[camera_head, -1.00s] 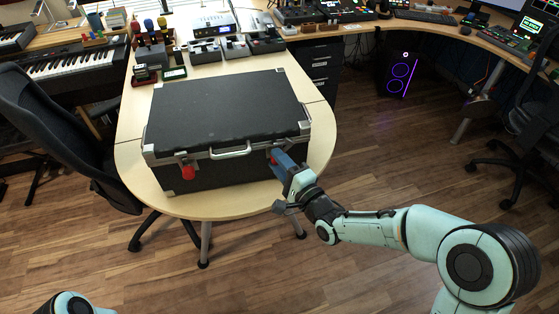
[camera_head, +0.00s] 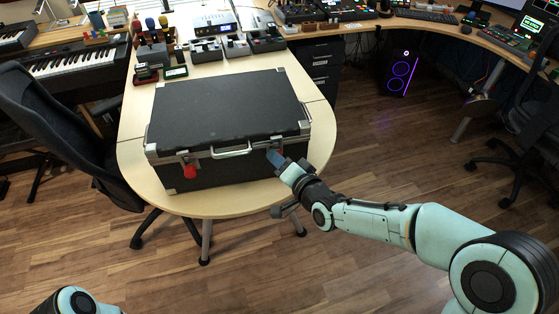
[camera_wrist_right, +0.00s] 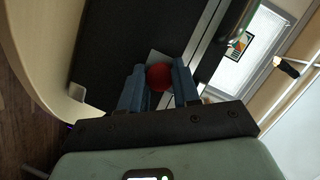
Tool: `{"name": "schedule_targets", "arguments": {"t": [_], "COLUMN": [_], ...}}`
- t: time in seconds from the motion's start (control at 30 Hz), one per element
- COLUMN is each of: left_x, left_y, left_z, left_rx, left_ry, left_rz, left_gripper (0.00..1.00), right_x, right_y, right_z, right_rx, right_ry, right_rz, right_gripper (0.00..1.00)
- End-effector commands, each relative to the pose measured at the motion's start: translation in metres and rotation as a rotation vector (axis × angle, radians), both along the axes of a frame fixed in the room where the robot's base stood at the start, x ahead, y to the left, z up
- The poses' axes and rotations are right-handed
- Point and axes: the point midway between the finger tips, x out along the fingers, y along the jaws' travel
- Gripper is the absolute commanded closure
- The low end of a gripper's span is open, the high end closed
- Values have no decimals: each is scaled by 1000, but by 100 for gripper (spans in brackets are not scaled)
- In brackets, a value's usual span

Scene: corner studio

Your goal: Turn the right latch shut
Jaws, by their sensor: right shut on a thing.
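A black case (camera_head: 228,118) with silver corners and a silver front handle (camera_head: 231,152) lies closed on the table. The red left latch (camera_head: 190,171) hangs on its front at the left. The red right latch (camera_head: 274,157) is at the right of the front, partly hidden by my right gripper (camera_head: 279,160). In the right wrist view the red latch knob (camera_wrist_right: 159,77) sits between the two blue fingers of the right gripper (camera_wrist_right: 159,90), which are shut on it. My left gripper is not in view; only a bit of the left arm shows at the bottom left.
The wooden table (camera_head: 230,205) has a narrow clear edge in front of the case. Small devices (camera_head: 207,50) stand behind the case. A black office chair (camera_head: 62,135) is close at the left. The floor at the right is open.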

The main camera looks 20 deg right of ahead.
Motion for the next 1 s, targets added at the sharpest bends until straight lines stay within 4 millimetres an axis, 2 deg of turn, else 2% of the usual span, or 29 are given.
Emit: {"name": "schedule_targets", "arguments": {"t": [0.6,0.63,0.7,1.0], "left_x": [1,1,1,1], "left_y": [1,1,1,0], "left_z": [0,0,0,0], "left_rx": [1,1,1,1], "left_ry": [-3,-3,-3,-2], "left_rz": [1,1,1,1], "left_gripper": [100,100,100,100], "right_x": [0,0,0,-1], "right_y": [0,0,0,-1], "right_z": [0,0,0,1], "right_rx": [-41,-41,-41,-40], "right_ry": [2,2,2,1], "right_rz": [-1,-1,-1,-1], "right_gripper": [99,59,43,43]}}
